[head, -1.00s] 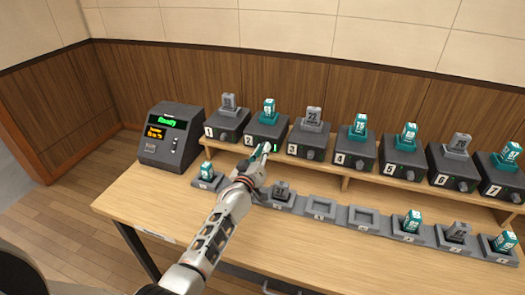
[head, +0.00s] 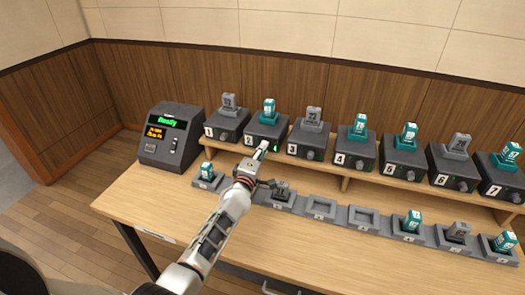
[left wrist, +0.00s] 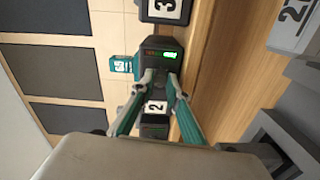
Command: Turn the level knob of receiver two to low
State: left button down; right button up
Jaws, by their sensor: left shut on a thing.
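Receiver two (head: 258,132), a dark box with a white "2" label, stands on the raised shelf with a teal pack (head: 269,107) in its top. A small green light (head: 276,147) glows on its front. My left gripper (head: 263,147) reaches its front face and is shut on the level knob, which the fingers hide. In the left wrist view the two teal-sided fingers (left wrist: 159,78) close in against receiver two (left wrist: 156,45), between its "2" label and its lit green display. The knob's pointer cannot be made out. My right gripper is not in view.
Receiver one (head: 227,125) and receiver three (head: 308,143) stand close on either side. More receivers run right along the shelf. A row of grey trays (head: 320,209), some holding packs, lies below. A dark console (head: 170,135) reading "Ready" stands at left.

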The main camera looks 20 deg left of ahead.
pick_arm(q)
jog(key=shift+n+b, duration=0.7)
jog(key=shift+n, duration=8.9)
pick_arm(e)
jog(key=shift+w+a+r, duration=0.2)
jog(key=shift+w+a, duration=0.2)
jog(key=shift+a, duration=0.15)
pick_arm(q)
jog(key=c, duration=2.2)
grip_release()
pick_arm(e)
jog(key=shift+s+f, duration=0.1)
pick_arm(q)
jog(key=s, duration=1.2)
jog(key=shift+a, duration=0.15)
